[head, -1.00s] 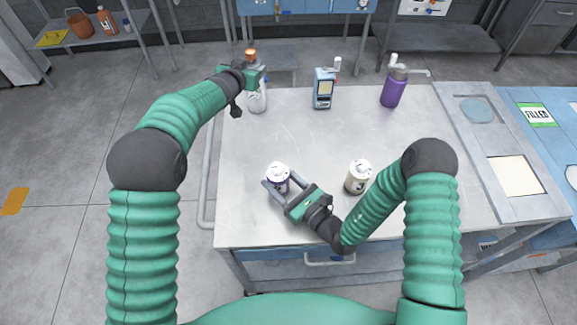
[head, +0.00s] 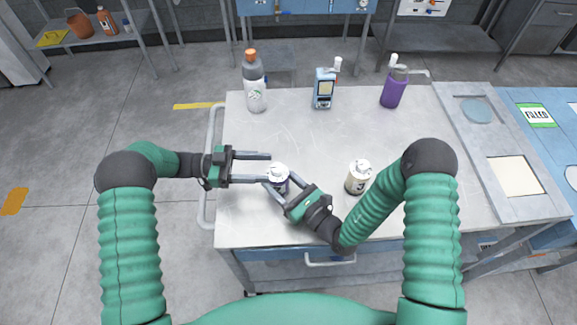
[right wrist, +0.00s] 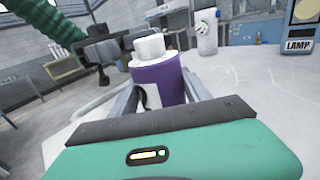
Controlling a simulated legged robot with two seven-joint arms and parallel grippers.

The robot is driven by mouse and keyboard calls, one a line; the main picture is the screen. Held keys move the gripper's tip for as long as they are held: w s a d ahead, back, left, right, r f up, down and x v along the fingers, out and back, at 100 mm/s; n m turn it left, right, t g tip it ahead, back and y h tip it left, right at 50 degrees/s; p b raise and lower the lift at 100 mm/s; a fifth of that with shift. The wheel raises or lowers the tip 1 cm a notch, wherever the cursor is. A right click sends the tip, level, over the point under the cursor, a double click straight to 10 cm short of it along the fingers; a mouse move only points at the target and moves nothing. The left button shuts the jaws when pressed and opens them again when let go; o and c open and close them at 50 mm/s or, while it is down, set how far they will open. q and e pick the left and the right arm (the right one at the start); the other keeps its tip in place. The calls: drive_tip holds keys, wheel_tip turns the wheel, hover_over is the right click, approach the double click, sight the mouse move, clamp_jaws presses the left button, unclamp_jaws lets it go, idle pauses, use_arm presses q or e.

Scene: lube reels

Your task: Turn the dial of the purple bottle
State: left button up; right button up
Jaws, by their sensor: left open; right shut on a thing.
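The purple bottle (head: 280,186) stands upright at the front left of the table, with a round white top (head: 277,170). Its purple body (right wrist: 160,80) and stepped white top (right wrist: 150,45) show large in the right wrist view. My right gripper (head: 280,183) is shut on the body of the bottle, one finger on each side. My left gripper (head: 268,168) is open, reaching in from the left. Its fingertips are at the left side of the white top in the picture; I cannot tell whether they touch it. The left gripper (right wrist: 103,48) also shows behind the bottle.
A white bottle (head: 357,178) stands right of the purple one, close to my right arm. At the table's back are a grey bottle with an orange cap (head: 254,85), a blue device (head: 323,89) and a purple jug-like container (head: 393,88). The table middle (head: 310,135) is clear.

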use_arm(q)
drive_tip(key=d, duration=0.7)
drive_tip(key=shift+s+d, duration=0.4)
clamp_jaws()
